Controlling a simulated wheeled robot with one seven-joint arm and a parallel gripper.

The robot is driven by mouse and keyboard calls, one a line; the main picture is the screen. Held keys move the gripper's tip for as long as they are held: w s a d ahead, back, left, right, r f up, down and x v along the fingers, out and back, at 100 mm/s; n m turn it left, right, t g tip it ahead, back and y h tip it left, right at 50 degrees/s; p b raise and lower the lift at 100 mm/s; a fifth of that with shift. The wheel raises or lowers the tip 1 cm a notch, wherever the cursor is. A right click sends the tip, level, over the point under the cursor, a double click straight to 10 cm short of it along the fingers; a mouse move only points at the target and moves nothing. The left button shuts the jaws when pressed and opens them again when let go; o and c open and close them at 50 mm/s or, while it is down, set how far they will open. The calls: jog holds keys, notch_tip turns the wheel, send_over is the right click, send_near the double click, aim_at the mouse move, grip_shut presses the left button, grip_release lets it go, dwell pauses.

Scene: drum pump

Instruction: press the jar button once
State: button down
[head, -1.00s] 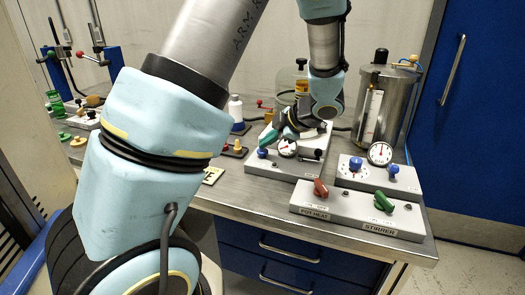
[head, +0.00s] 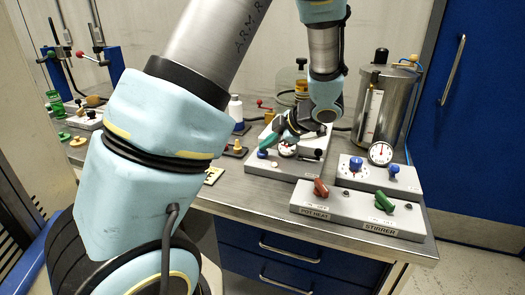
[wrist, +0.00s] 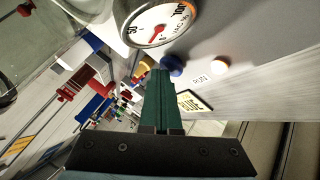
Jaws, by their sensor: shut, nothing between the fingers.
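A grey control box (head: 252,166) stands on the bench with a round dial gauge (head: 287,149), a blue knob (head: 262,153) and a small pale button (head: 274,164). In the wrist view the button (wrist: 220,64) looks white and orange, beside a small printed label. The blue knob (wrist: 172,65) lies just beyond my fingertips, and the gauge (wrist: 160,28) is above them. My gripper (wrist: 160,72) is shut, with green fingers pressed together and empty. In the head view my gripper (head: 267,141) is over the box's left part, close to the blue knob. Contact cannot be told.
A glass jar (head: 287,80) stands behind the box. A metal pot (head: 392,105) is at the back right. A front panel has a red knob (head: 320,187) and a green knob (head: 384,202).

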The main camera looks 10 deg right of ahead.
aim_at(266, 153)
jog(key=shift+r+p, duration=0.9)
jog(key=shift+p, duration=0.2)
jog(key=shift+r, duration=0.1)
notch_tip(266, 153, up, 5)
jog(key=p, duration=0.5)
